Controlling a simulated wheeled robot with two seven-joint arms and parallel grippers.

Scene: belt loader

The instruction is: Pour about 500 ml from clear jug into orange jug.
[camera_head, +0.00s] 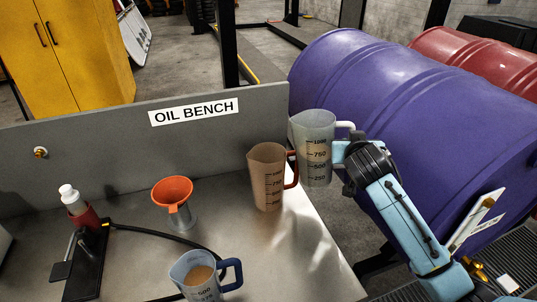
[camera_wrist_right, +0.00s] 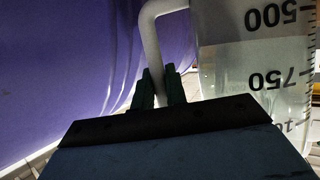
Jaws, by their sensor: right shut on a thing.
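The clear jug (camera_head: 316,150), with black level marks and a pale handle, is roughly upright, to the right of and slightly above the orange jug in the picture, at the bench's right edge. My right gripper (camera_head: 345,153) is shut on its handle. In the right wrist view the handle (camera_wrist_right: 151,42) runs between the fingers (camera_wrist_right: 160,92), and the jug wall (camera_wrist_right: 240,60) shows its marks upside down. I cannot tell its liquid level. The orange jug (camera_head: 267,185), with a red-orange handle, stands upright on the bench. My left gripper is not in view.
On the grey bench (camera_head: 250,265) are a blue-handled jug (camera_head: 200,283) with brown liquid, an orange funnel (camera_head: 172,190) on a metal vessel, a white-capped bottle (camera_head: 71,197) and a black hose (camera_head: 165,232). A back panel (camera_head: 95,150) stands behind; purple drum (camera_head: 415,110) at right.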

